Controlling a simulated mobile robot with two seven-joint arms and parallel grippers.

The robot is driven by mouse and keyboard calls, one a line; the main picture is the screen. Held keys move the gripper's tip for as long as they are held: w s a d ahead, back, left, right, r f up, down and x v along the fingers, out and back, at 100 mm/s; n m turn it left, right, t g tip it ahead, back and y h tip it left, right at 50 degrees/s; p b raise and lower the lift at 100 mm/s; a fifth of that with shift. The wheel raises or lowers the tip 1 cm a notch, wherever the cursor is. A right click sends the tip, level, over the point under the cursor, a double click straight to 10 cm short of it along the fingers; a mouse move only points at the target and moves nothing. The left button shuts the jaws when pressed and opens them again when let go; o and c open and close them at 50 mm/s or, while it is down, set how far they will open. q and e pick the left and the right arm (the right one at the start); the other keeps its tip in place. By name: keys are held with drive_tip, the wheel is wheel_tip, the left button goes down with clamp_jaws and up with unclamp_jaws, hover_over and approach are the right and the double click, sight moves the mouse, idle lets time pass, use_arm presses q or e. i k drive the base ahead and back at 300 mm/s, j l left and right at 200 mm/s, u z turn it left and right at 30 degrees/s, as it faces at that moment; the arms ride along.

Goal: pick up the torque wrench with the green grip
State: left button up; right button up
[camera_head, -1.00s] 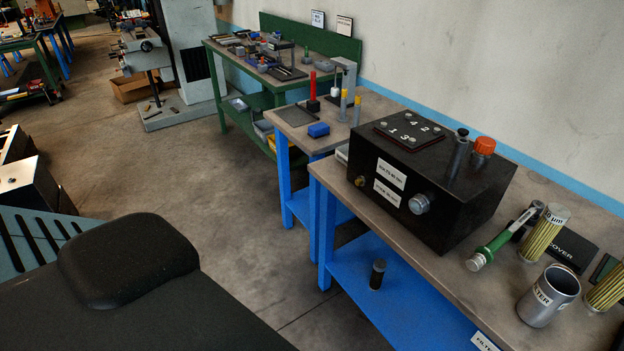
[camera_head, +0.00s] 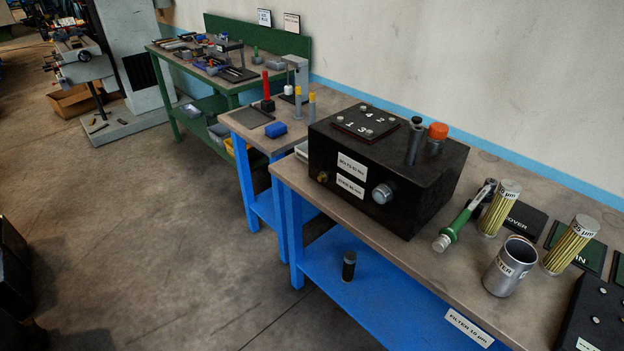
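The torque wrench with the green grip (camera_head: 459,222) lies on the near workbench (camera_head: 405,252), to the right of the black box. Its green handle end points toward the bench's front edge and its metal head lies farther back, beside a yellow filter cartridge. Neither of my grippers shows in the head view.
A black box (camera_head: 340,205) with an orange cap stands left of the wrench. Right of it are a yellow filter cartridge (camera_head: 499,210), a metal filter cup (camera_head: 508,268) and a second cartridge (camera_head: 570,246).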

sight(490, 185)
drive_tip(key=l+z, duration=0.45)
drive_tip(key=i+l+z, duration=0.1)
drive_tip(key=z, duration=0.35)
drive_tip(key=i+l, duration=0.05)
drive_tip(key=l, duration=0.05)
